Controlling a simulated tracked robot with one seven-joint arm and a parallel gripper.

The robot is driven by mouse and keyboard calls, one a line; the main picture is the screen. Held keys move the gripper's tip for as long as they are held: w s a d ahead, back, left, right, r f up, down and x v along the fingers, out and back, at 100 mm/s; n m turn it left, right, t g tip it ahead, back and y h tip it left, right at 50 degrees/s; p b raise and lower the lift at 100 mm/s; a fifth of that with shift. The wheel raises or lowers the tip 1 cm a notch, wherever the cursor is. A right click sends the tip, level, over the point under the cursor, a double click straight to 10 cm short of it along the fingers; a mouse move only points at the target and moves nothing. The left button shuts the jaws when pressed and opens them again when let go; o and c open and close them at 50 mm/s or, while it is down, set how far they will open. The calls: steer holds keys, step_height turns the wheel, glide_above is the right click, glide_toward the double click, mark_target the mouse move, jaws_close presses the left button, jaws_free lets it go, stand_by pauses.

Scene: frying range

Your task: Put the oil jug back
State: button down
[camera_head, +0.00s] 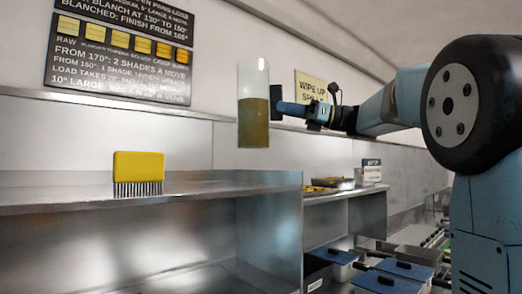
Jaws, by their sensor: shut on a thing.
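The oil jug (254,122) is a tall clear cylinder, a little over half full of yellow-brown oil. It hangs upright in the air, above and beyond the right end of the steel shelf (70,198). My gripper (276,103) reaches in from the right and is shut on the jug at about mid-height. The far finger is hidden behind or beside the jug. The jug's bottom is apart from the shelf surface.
A yellow brush (138,173) with dark bristles stands on the shelf. Lower right are blue-lidded containers (386,282) and a metal tray of food (330,184). A shade chart (121,48) and a "wipe up" sign (312,88) are on the wall. The shelf's right part is clear.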

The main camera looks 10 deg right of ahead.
mark_target(263, 146)
steer(key=a+f, duration=0.2)
steer(key=w+a+f, duration=0.1)
steer(key=a+f, duration=0.1)
steer(key=w+a+f, duration=0.1)
steer(key=a+f, duration=0.1)
steer(key=shift+w+f, duration=0.2)
steer(key=shift+w, duration=0.05)
steer(key=shift+w+a+f, duration=0.1)
steer(key=shift+a+f, duration=0.05)
steer(key=shift+f, duration=1.55)
steer(key=c, duration=1.1)
jaws_free()
steer(key=shift+f, duration=0.1)
steer(key=v, duration=1.2)
